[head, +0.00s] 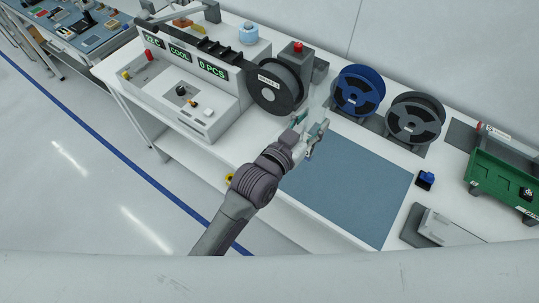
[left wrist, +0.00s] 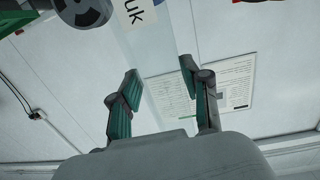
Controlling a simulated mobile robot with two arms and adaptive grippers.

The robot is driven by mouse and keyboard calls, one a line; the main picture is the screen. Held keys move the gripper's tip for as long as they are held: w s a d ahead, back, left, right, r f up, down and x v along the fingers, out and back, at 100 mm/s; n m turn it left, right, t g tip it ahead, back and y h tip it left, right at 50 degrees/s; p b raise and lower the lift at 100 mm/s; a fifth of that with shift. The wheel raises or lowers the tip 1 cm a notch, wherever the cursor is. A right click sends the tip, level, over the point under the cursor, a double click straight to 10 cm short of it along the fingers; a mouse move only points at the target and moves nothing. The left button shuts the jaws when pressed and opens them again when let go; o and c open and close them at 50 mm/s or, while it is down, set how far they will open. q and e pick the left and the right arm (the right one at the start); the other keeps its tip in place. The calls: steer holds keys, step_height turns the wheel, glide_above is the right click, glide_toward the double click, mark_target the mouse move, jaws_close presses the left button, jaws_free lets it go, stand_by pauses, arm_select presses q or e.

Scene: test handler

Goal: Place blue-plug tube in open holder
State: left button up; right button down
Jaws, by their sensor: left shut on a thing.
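My left gripper (head: 312,133) is above the work table, over the far left edge of the blue-grey mat. In the left wrist view its two green-padded fingers (left wrist: 160,85) are shut on a pale, see-through tube (left wrist: 155,50) running up the picture between them. A white label with dark letters (left wrist: 140,12) shows near its upper part. I cannot make out the tube or a blue plug clearly in the head view. I cannot tell which part is the open holder. My right gripper is not in view.
The grey machine with green displays (head: 180,54) stands at the left, with a dark reel (head: 277,85) beside it. Blue (head: 358,90) and grey (head: 415,117) reels stand behind. The mat (head: 360,190) is clear.

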arm_select(q)
steer(key=shift+s+r+t, duration=0.15)
steer(key=shift+r+t, duration=0.1)
steer(key=shift+t, duration=0.05)
steer(key=shift+f+n, duration=0.15)
steer(key=shift+n, duration=0.15)
steer(key=w+a+f+b, duration=0.4)
steer(key=a+f+b, duration=0.6)
steer(key=b, duration=0.2)
steer(key=shift+w+a+f+b, duration=0.3)
steer(key=shift+w+f, duration=0.05)
steer(key=shift+w, duration=0.05)
